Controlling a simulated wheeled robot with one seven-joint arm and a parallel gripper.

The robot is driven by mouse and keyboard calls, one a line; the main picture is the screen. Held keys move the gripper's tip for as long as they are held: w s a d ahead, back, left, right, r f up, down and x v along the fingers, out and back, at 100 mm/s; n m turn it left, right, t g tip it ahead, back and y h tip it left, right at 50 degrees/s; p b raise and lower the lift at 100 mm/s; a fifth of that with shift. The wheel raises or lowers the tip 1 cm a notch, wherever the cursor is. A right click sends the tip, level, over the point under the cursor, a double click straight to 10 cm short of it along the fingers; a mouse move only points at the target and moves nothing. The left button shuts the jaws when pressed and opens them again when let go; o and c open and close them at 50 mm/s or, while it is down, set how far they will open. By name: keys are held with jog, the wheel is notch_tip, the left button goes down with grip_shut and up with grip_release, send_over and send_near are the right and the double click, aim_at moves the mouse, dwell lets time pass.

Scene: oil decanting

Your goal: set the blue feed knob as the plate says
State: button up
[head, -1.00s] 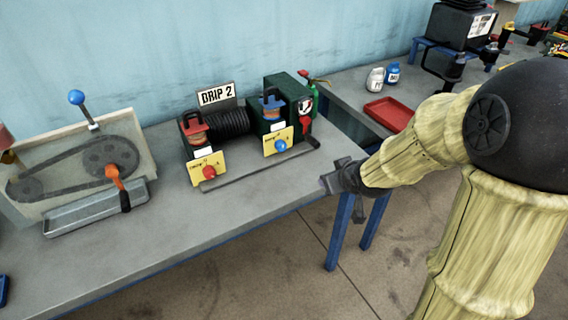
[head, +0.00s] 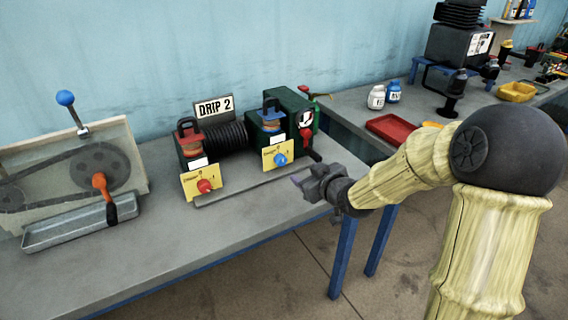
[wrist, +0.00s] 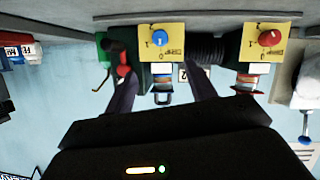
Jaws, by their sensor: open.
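The blue feed knob (head: 280,159) sits on a yellow plate (head: 271,163) on the front of the dark green machine's right unit. It also shows in the wrist view (wrist: 160,38), where the picture is upside down. A sign reading "DRIP 2" (head: 214,108) stands behind the machine. A red knob (head: 205,186) is on a second yellow plate (head: 190,188) to the left. My gripper (head: 298,182) is open and empty, in front of and a little right of the blue knob, apart from it. In the wrist view its two fingers point toward the machine.
A grey bar or tray (head: 240,188) lies along the machine's front. A belt-drive board (head: 70,165) with an orange-handled crank stands at left. A red tray (head: 390,129) and two small bottles (head: 376,97) are on the right bench. The table front is clear.

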aim_at(283, 161)
jog(key=x, duration=1.6)
jog(key=shift+b, duration=0.35)
jog(key=shift+c, duration=0.5)
jog(key=c, duration=0.9)
jog(key=shift+r+p, duration=0.1)
jog(key=shift+p, duration=0.2)
jog(key=m+y+p, duration=0.1)
jog(key=p, duration=0.1)
jog(key=m+g+p, duration=0.1)
jog(key=m, duration=0.1)
jog(key=shift+w+d+r+y+p, duration=0.1)
jog(key=shift+d+y+p, duration=0.15)
jog(key=shift+y+p, duration=0.15)
jog(key=shift+f+m+g+y+p, duration=0.2)
jog(key=shift+m+g+y+p, duration=0.4)
jog(key=shift+m+p, duration=0.5)
